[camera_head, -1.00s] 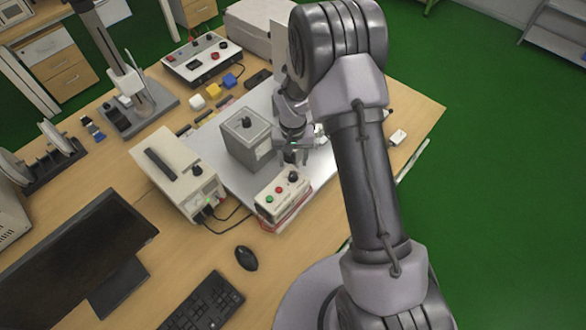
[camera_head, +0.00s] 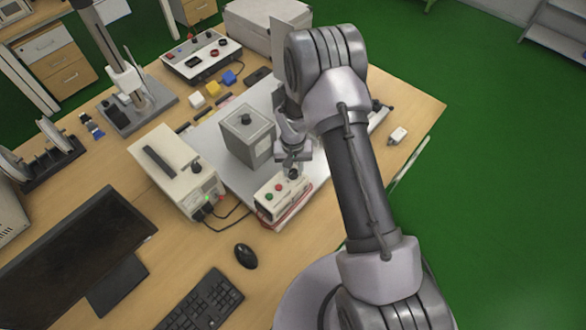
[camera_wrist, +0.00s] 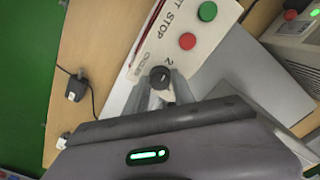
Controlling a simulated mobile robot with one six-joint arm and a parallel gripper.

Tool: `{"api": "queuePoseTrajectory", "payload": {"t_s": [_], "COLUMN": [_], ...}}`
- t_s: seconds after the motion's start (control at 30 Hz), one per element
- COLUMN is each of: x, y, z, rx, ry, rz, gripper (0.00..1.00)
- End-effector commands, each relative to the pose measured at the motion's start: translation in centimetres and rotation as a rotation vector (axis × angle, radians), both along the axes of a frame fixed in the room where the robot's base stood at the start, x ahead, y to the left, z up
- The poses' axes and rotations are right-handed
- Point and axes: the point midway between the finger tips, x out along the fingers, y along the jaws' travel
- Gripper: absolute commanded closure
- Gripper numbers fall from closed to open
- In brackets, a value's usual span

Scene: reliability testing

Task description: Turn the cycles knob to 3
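The black cycles knob (camera_wrist: 160,77) sits on a white control box (camera_wrist: 203,33), beside the printed word CYCLES and a digit 2. The box also shows in the head view (camera_head: 270,207), with the knob (camera_head: 293,174) at its right end. A red button (camera_wrist: 187,41) and a green button (camera_wrist: 207,11) are on the same panel. My gripper (camera_wrist: 163,92) is over the knob end of the box, its two grey fingers apart with the knob between or just beyond their tips. Contact cannot be told. In the head view my gripper (camera_head: 293,160) is right at the knob.
A grey box with a black knob (camera_head: 247,136) stands close behind the control box. A beige power supply (camera_head: 170,165) with cables is to the left. A mouse (camera_head: 246,257) and keyboard (camera_head: 205,302) lie in front. A white plate (camera_head: 213,148) lies underneath.

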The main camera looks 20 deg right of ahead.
Motion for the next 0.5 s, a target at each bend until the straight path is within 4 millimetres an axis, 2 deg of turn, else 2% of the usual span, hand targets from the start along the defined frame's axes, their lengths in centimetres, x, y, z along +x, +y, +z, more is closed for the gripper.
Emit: {"api": "queuePoseTrajectory", "payload": {"t_s": [0.27, 0.5], "x": [0.01, 0.05], "y": [0.0, 0.0], "z": [-0.07, -0.29], "rx": [0.0, 0.0], "ry": [0.0, -0.001], "rz": [-0.026, -0.154], "gripper": [1.0, 1.0]}}
